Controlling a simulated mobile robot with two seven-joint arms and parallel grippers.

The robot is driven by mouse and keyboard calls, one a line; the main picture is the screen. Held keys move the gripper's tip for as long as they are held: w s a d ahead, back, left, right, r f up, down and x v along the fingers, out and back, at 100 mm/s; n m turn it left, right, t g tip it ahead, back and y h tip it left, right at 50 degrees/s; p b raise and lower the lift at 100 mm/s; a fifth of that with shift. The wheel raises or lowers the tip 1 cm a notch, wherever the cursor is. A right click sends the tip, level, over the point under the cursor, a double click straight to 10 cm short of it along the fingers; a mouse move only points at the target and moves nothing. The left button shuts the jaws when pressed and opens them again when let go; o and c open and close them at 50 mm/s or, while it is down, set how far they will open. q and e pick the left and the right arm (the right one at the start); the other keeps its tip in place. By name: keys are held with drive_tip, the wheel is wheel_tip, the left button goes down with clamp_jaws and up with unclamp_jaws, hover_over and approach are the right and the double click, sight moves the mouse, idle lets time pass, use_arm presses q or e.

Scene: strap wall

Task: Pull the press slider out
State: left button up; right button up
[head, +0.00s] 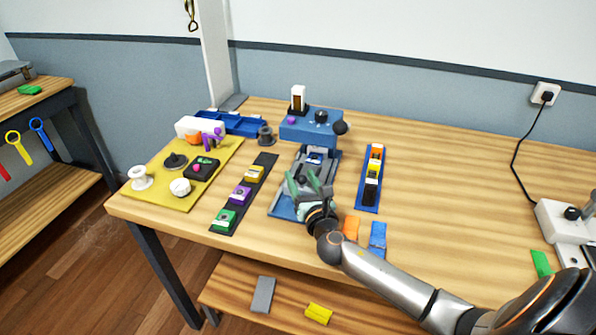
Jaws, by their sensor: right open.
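The blue press (296,131) stands at the back middle of the table, with a black ball knob on its right side. A grey slider (318,166) lies in front of it on a blue base (280,208). My right gripper (304,182) is over the front part of the slider, with its greenish fingers apart. Whether the fingers touch the slider cannot be told. The gripper and wrist hide the slider's front end. My left gripper is not in view.
Left of the press, a dark strip (233,209) holds several coloured blocks, and a yellow mat (160,196) carries small parts. A blue rack (363,205) stands to the right. Orange (351,228) and blue (378,235) pieces lie near the front edge. The table's right middle is clear.

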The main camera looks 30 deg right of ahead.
sight(298, 172)
drive_tip(key=shift+x, duration=1.5)
clamp_jaws()
idle(0.4)
